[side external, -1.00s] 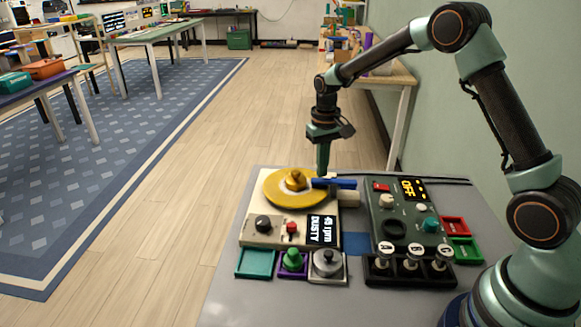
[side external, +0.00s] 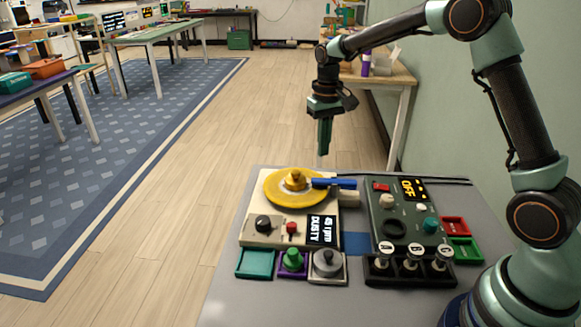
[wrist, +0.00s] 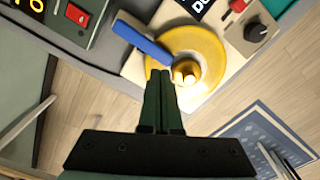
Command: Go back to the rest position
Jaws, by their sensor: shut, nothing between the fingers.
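My gripper (side external: 323,152) is shut and empty. In the side view it hangs pointing down, in the air above the far edge of the grey table. It is clear of the turntable (side external: 250,230), whose yellow disc (side external: 275,194) has a brass-coloured knob (side external: 295,179) at its centre. The blue arm (side external: 333,183) lies at the disc's right edge. In the wrist view the closed fingers (wrist: 160,75) point toward the yellow disc (wrist: 205,45) and the blue arm (wrist: 143,42).
A green control box (side external: 378,236) with a display reading OFF stands right of the turntable. A rack with knobs A, B and C (side external: 408,278) is in front of it. Small coloured trays (side external: 254,263) line the front. A wooden bench (side external: 398,75) stands behind; the air around my gripper is free.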

